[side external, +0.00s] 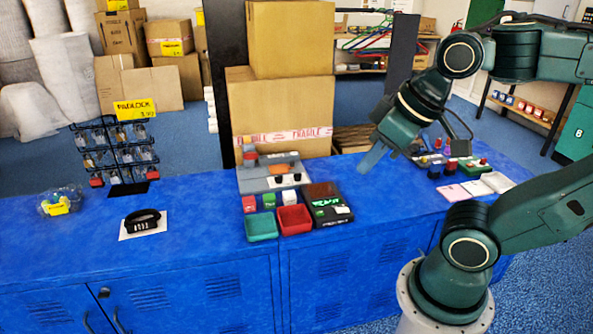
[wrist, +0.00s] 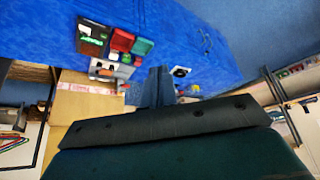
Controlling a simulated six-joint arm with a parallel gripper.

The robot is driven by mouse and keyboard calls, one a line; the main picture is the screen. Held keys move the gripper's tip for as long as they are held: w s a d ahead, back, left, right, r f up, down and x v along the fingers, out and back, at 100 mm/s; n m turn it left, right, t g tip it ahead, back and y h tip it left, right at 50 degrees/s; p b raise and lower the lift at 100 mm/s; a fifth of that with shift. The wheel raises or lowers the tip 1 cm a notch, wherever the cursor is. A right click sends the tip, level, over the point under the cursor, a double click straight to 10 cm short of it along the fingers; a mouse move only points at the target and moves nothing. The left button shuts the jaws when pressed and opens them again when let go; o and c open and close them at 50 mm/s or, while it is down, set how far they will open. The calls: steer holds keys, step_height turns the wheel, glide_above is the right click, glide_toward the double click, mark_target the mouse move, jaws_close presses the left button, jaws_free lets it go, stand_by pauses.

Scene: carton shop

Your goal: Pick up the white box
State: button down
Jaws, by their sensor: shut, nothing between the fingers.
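The white box (side external: 289,198) is a small white cube on the blue counter in the side external view. It stands just behind the red tray (side external: 295,219), to the right of a green cube (side external: 269,201) and a red cube (side external: 249,204).
A green tray (side external: 261,227) stands left of the red one, and a dark device (side external: 327,204) right of it. A grey machine (side external: 272,176) stands behind the cubes. Cartons (side external: 280,105) are stacked at the back. The counter is clear between the cubes and a black padlock (side external: 141,220).

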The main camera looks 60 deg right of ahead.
steer(key=c, duration=0.9)
jaws_free()
steer(key=shift+w, duration=0.1)
steer(key=w+d+r+n+g, duration=0.1)
steer(key=w+d, duration=0.1)
steer(key=w, duration=0.5)
steer(key=w+d+r+n, duration=0.1)
steer(key=w+d+n, duration=0.1)
steer(key=w, duration=0.4)
steer(key=w+d+f+n+g+y, duration=0.15)
steer(key=w+d+f, duration=0.35)
steer(key=w+d, duration=0.5)
steer(key=w+d+f+n, duration=0.1)
steer(key=w+d+f, duration=0.1)
steer(key=d+f, duration=0.4)
steer(key=w+d+f+n+y, duration=0.1)
steer(key=w+d+f+n, duration=0.1)
steer(key=d+f, duration=0.4)
steer(key=w+d+f+n+y, duration=0.1)
steer(key=w+d+f, duration=0.2)
steer(key=d+f, duration=0.3)
step_height(320, 180, down, 5)
steer(key=shift+d+r+n, duration=0.1)
steer(key=shift+n, duration=0.25)
